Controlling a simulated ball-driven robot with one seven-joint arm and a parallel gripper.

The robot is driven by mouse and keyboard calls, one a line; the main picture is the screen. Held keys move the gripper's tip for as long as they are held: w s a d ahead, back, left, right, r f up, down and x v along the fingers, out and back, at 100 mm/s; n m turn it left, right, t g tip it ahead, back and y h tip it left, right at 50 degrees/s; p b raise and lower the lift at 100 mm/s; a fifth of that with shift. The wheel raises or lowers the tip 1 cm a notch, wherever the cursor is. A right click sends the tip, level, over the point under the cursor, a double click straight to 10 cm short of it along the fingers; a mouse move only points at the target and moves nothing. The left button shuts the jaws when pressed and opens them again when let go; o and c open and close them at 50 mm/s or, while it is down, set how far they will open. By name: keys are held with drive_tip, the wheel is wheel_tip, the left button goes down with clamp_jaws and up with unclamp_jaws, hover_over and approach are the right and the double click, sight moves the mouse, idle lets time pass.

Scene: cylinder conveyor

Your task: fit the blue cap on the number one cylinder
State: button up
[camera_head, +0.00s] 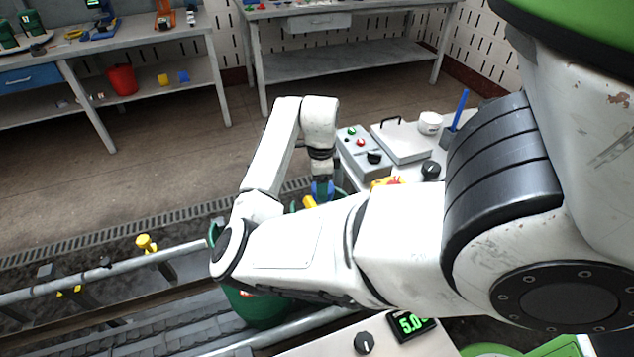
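My gripper (322,196) hangs pointing down at the middle of the head view, beyond my forearm. A small blue piece (322,187) shows at its end. I cannot tell whether this is the blue cap or part of the gripper. The fingertips are too small and partly hidden to read. A green cylinder (258,308) stands on the conveyor (130,325), largely covered by my forearm. More green shows just around and below the gripper, beside a yellow piece (310,202). No number can be read on any cylinder.
A metal rail (115,268) with a yellow knob (146,243) runs along the conveyor. A control console (365,155) with buttons and a grey box (402,140) stands right of the gripper. A green display (412,324) is at the front. Workbenches line the back.

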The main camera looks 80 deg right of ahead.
drive_tip(key=shift+w, duration=0.1)
drive_tip(key=shift+f+b, duration=1.65)
drive_tip(key=shift+f, duration=1.3)
drive_tip(key=shift+p, duration=0.55)
drive_tip(key=shift+f+b, duration=1.5)
drive_tip(key=shift+f, duration=0.85)
drive_tip(key=o, duration=1.1)
drive_tip(key=shift+r, duration=0.1)
wheel_tip(320, 180, up, 11)
drive_tip(key=shift+f, duration=0.15)
